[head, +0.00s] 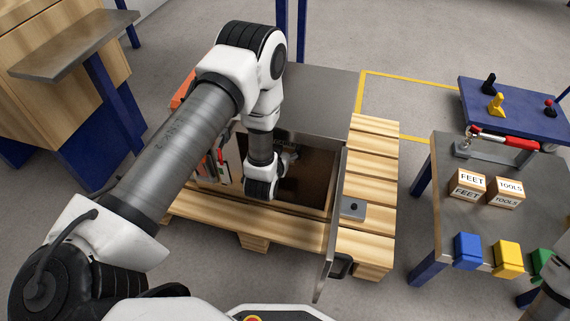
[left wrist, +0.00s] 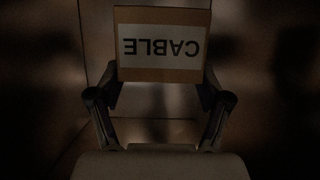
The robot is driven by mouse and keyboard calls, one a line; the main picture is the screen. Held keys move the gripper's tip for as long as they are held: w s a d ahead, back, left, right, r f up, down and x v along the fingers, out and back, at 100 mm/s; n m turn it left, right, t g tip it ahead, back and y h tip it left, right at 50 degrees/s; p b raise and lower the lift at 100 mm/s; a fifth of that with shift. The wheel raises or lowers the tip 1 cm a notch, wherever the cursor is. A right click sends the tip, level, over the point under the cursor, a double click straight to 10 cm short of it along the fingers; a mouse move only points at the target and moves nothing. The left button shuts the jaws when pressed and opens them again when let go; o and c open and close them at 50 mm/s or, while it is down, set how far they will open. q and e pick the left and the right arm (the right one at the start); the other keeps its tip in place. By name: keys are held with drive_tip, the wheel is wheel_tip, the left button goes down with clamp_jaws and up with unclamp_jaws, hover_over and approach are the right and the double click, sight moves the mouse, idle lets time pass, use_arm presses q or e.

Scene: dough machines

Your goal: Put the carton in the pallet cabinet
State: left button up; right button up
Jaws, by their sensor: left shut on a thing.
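The carton (left wrist: 160,74), a brown box with a white label reading CABLE upside down, shows in the left wrist view between the two fingers of my left gripper (left wrist: 158,95). The gripper is shut on it. The gripper (head: 288,157) is partly visible inside the opening, mostly behind my wrist; I cannot make out the carton there. My right gripper is out of view.
The cabinet stands on a wooden pallet (head: 370,185). At the right, a grey table (head: 440,205) holds boxes marked FEET (head: 467,186) and TOOLS (head: 506,193), a red-handled clamp (head: 505,140) and coloured blocks.

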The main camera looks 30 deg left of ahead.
use_arm(q)
drive_tip(key=shift+w+a+f+b, duration=0.15)
drive_tip(key=shift+w+f+b, duration=0.3)
drive_tip(key=shift+w+f, duration=0.15)
drive_tip(key=shift+s+f+b, duration=0.1)
drive_tip(key=shift+f+b, duration=0.3)
drive_tip(key=shift+f, duration=0.4)
wheel_tip(320, 180, down, 5)
drive_tip(key=b, duration=0.3)
drive_tip(key=shift+r+b, duration=0.1)
drive_tip(key=shift+b, duration=0.3)
drive_tip(key=shift+w+r, duration=0.1)
drive_tip(key=shift+w, duration=0.1)
drive_tip(key=shift+r, duration=0.2)
drive_tip(key=shift+f, duration=0.1)
drive_tip(key=o, duration=1.2)
drive_tip(key=shift+o, duration=0.2)
